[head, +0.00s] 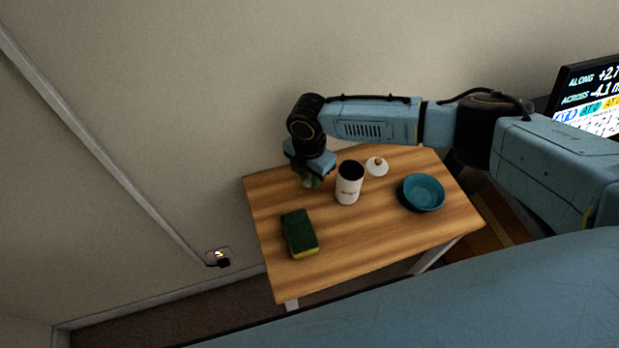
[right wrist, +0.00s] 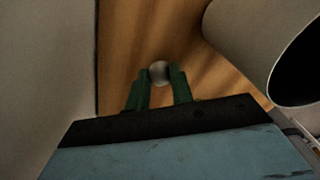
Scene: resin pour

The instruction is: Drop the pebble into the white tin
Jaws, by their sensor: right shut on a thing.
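My right gripper (head: 310,183) is at the table's back left, just left of the tin. In the right wrist view its green fingers (right wrist: 160,78) are shut on a round grey pebble (right wrist: 159,71). The pebble cannot be made out in the head view. My left gripper is not in view.
A white lid with a knob (head: 376,167) lies behind the tin to the right. A teal bowl (head: 423,193) is at the table's right. A green and yellow sponge (head: 299,234) lies front left. The front middle of the wooden table (head: 363,238) is clear. A wall rises behind.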

